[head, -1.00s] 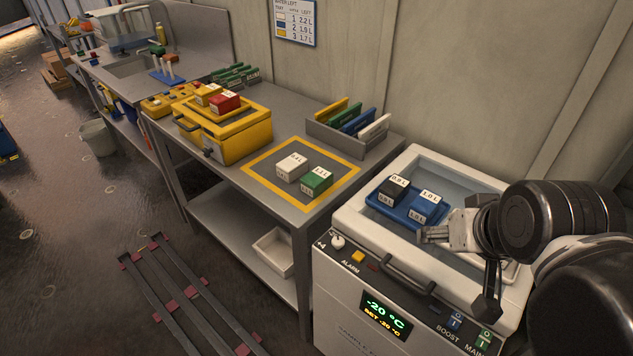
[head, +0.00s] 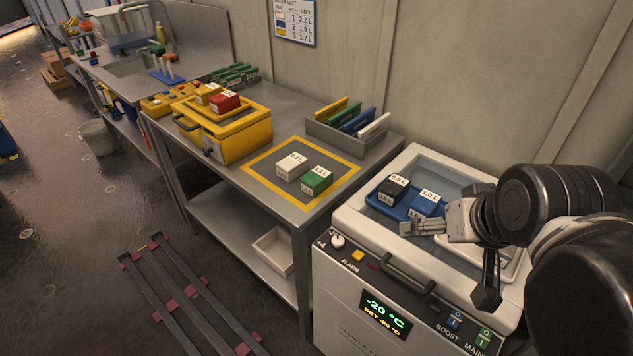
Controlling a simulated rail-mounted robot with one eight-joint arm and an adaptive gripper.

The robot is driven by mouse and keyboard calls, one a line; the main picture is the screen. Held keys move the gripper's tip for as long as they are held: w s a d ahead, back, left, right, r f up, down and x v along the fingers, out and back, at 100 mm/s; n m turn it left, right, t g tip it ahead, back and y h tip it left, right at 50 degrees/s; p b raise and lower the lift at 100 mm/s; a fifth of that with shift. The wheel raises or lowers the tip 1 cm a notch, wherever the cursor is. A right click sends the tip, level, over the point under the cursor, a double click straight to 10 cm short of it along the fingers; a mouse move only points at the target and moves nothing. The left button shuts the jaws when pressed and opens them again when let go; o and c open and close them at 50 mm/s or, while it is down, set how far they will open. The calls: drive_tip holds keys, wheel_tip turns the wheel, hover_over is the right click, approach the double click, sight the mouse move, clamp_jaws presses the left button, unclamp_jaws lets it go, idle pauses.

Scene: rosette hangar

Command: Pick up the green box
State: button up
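The green box (head: 316,182) has a white label on top and sits on the metal bench (head: 285,207) inside a yellow-outlined square, beside a white box (head: 291,166). My gripper (head: 404,229) is over the front of the open freezer's top, in front of the blue box (head: 426,203), and covers part of it. The gripper is to the right of the green box and apart from it. Its fingers are seen from the side, and I cannot tell how far apart they are.
The white freezer (head: 345,250) holds a blue tray (head: 397,210) with a black box (head: 392,189) and the blue box. A grey rack (head: 345,142) of coloured plates stands behind the green box. A yellow case (head: 232,135) with small boxes on top stands to the left.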

drive_tip(key=w+a+r+n+g, duration=0.2)
drive_tip(key=w+a+r, duration=0.15)
drive_tip(key=w, duration=0.55)
drive_tip(key=n+g, duration=0.4)
drive_tip(key=n, duration=0.4)
hover_over(317, 175)
drive_tip(key=s+d, duration=0.2)
wheel_tip(317, 175, down, 12)
drive_tip(key=shift+y, duration=0.4)
drive_tip(key=f, duration=0.3)
drive_tip(key=w+f, duration=0.1)
drive_tip(key=f, duration=0.2)
drive_tip(key=a+f+b, duration=0.1)
drive_tip(key=f, duration=0.2)
drive_tip(key=shift+w+a+f, duration=0.1)
drive_tip(key=shift+w, duration=0.05)
drive_tip(key=shift+w+a+f, duration=0.15)
drive_tip(key=shift+f, duration=0.7)
drive_tip(key=shift+w+a+f, duration=0.1)
drive_tip(key=shift+a+f, duration=0.1)
drive_tip(key=shift+f, duration=0.65)
drive_tip(key=shift+w+a+f, duration=0.15)
drive_tip(key=shift+f, duration=0.7)
drive_tip(key=shift+c, duration=0.5)
drive_tip(key=c, duration=1.2)
